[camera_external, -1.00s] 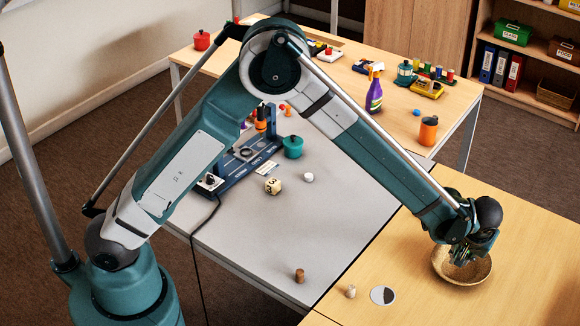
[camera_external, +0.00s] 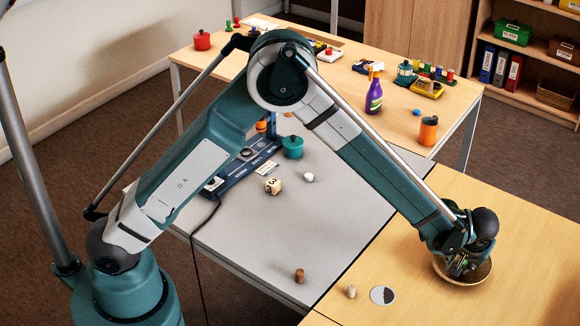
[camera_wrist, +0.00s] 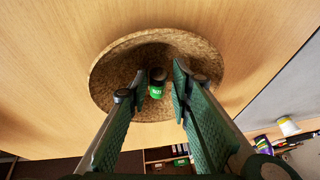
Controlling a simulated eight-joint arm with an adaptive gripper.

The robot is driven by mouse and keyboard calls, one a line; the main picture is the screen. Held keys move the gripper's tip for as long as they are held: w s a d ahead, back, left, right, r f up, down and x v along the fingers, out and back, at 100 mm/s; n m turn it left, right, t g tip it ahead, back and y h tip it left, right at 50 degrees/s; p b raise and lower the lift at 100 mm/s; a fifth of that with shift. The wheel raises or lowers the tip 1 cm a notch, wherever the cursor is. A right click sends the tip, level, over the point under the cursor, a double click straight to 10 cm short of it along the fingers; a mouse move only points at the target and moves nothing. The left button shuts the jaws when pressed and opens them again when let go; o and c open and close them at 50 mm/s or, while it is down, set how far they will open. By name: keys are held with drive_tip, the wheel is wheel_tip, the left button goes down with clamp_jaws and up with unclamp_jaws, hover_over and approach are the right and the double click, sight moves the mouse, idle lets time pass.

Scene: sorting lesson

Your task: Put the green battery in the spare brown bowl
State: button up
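The brown bowl (camera_external: 476,279) stands on the light wood table at the right, partly hidden by my gripper. It fills the middle of the wrist view (camera_wrist: 110,75) with a speckled woven-looking inside. The green battery (camera_wrist: 156,91), dark at one end with a green label, shows inside the bowl's outline. My gripper (camera_wrist: 157,80) is low at the bowl with its fingers on either side of the battery. Thin gaps show between the fingers and the battery, so the gripper looks open. Whether the battery rests on the bowl's bottom is hard to tell.
A round grey-and-white disc (camera_external: 383,295) and a small pale peg (camera_external: 351,291) lie left of the bowl.

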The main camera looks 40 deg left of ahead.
drive_tip(key=shift+o, duration=0.9)
drive_tip(key=shift+r, duration=0.1)
drive_tip(key=shift+r+p, duration=1.25)
drive_tip(key=shift+r, duration=2.2)
